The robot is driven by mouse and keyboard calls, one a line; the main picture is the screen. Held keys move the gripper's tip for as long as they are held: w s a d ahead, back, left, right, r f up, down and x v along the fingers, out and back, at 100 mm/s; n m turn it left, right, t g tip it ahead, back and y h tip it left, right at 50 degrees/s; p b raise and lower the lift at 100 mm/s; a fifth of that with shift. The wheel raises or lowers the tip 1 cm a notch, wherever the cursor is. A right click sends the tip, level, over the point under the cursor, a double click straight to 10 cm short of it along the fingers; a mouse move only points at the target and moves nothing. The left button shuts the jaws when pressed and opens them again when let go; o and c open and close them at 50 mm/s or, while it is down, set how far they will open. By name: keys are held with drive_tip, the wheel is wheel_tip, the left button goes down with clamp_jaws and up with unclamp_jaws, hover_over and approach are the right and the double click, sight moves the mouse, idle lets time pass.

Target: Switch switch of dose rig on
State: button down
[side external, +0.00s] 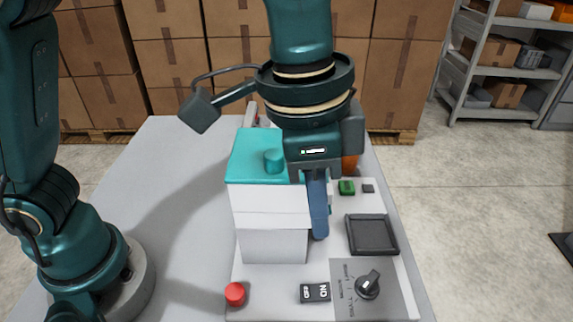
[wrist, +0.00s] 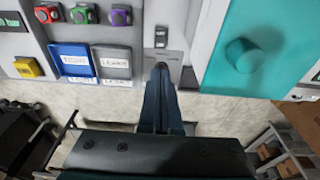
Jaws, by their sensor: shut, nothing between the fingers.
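A black switch (side external: 315,292) with OFF and ON markings lies on the front of the pale panel of the rig (side external: 270,275); which way it is set is not clear. My gripper (side external: 319,235) is shut and empty, pointing down beside a white box with a teal lid (side external: 245,170). Its tips are farther back than the switch and apart from it. In the wrist view the closed fingers (wrist: 161,70) point at a grey strip with a small dark two-part fitting (wrist: 161,37); I cannot tell whether it is the same switch. The teal lid (wrist: 265,50) is right of them.
A red button (side external: 235,293), a black knob (side external: 368,285), a dark square tray (side external: 371,235) and a green button (side external: 346,187) are on the panel. The wrist view shows a blue tray (wrist: 72,62) and coloured buttons at left. The table left of the rig is clear.

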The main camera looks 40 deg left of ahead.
sight(325, 290)
drive_tip(key=f, duration=0.8)
drive_tip(key=w+d+f, duration=0.1)
drive_tip(key=f, duration=0.3)
drive_tip(key=shift+w+d+f, duration=0.1)
drive_tip(key=shift+f, duration=0.15)
drive_tip(key=shift+w+f, duration=0.1)
drive_tip(key=shift+f, duration=0.5)
drive_tip(key=shift+d, duration=0.1)
drive_tip(key=shift+w+f, duration=0.1)
drive_tip(key=shift+f, duration=0.2)
drive_tip(key=shift+r, duration=0.1)
drive_tip(key=shift+s+a+r, duration=0.2)
drive_tip(key=shift+s+a, duration=0.3)
drive_tip(key=shift+s, duration=0.1)
wheel_tip(325, 290, up, 14)
drive_tip(key=w+d, duration=0.1)
drive_tip(key=shift+w+d, duration=0.2)
